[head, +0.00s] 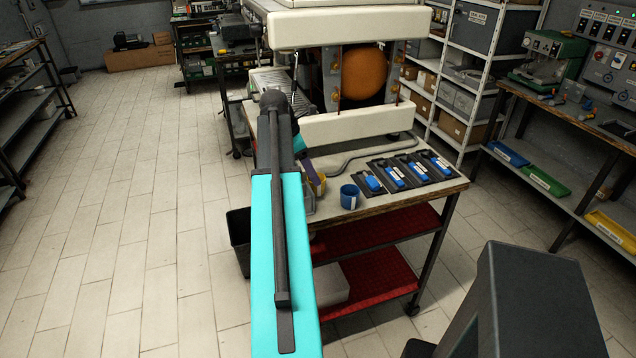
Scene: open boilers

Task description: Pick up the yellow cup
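The yellow cup (320,184) shows only as a small patch near the left front corner of the cart's worktop (420,193). My arm and wrist hide most of it. My gripper (314,177) reaches down right at the cup, with a purple part of the wrist just above it. The fingers are too small and too covered to tell whether they are open, shut or touching the cup. The cup seems to be at worktop level; I cannot tell if it is lifted.
A blue cup (349,198) with a white label stands just right of the yellow cup. Several blue-handled items on black plates (395,176) lie further right. A boiler with a cream casing (358,124) stands behind. A dark bin (239,240) hangs left; the floor left is clear.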

